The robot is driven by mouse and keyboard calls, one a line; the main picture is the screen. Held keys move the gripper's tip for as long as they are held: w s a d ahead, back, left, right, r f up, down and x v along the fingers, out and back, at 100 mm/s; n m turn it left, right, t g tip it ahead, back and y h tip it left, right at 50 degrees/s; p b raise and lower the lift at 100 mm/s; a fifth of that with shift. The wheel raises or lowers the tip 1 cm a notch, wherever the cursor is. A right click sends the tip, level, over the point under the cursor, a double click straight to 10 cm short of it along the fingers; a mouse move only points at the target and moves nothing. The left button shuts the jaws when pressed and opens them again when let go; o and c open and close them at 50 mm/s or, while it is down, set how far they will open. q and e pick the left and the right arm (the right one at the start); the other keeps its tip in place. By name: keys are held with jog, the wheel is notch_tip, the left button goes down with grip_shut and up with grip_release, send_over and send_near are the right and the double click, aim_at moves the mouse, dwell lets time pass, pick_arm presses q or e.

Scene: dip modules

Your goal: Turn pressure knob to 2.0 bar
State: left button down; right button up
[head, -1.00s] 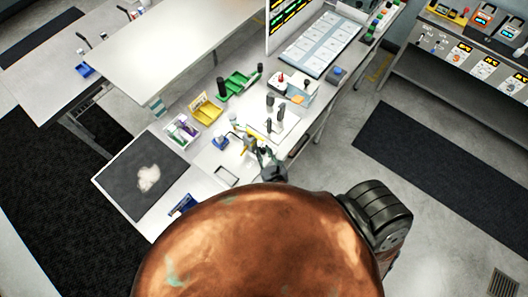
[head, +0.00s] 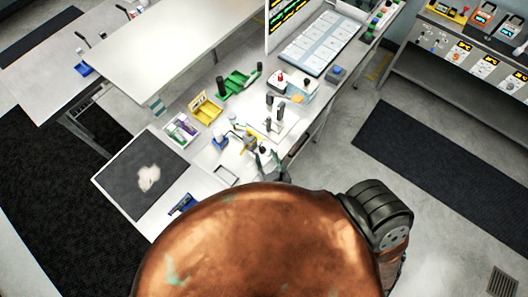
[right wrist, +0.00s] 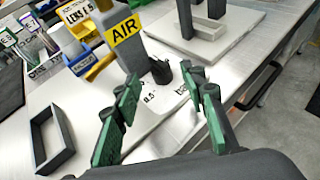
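The AIR station shows in the right wrist view, with a yellow AIR label (right wrist: 124,31) on a grey upright. A black knob (right wrist: 160,72) stands beside it. The white scale plate (right wrist: 167,99) around it carries "0.5" and "bar" print. The knob's pointer and current setting are not readable. My right gripper (right wrist: 163,87) has its green-padded fingers spread, with the knob beyond and between their tips, apparently untouched. In the head view this gripper (head: 268,157) is small, at the bench by the yellow label. My left gripper is not in view.
A dark rectangular frame (right wrist: 52,137) lies on the bench left of the gripper. A fixture with dark posts (head: 268,104) stands beyond the station. The bench edge is to the right.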

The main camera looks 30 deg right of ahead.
jog(key=shift+v, duration=2)
jog(key=shift+c, duration=0.2)
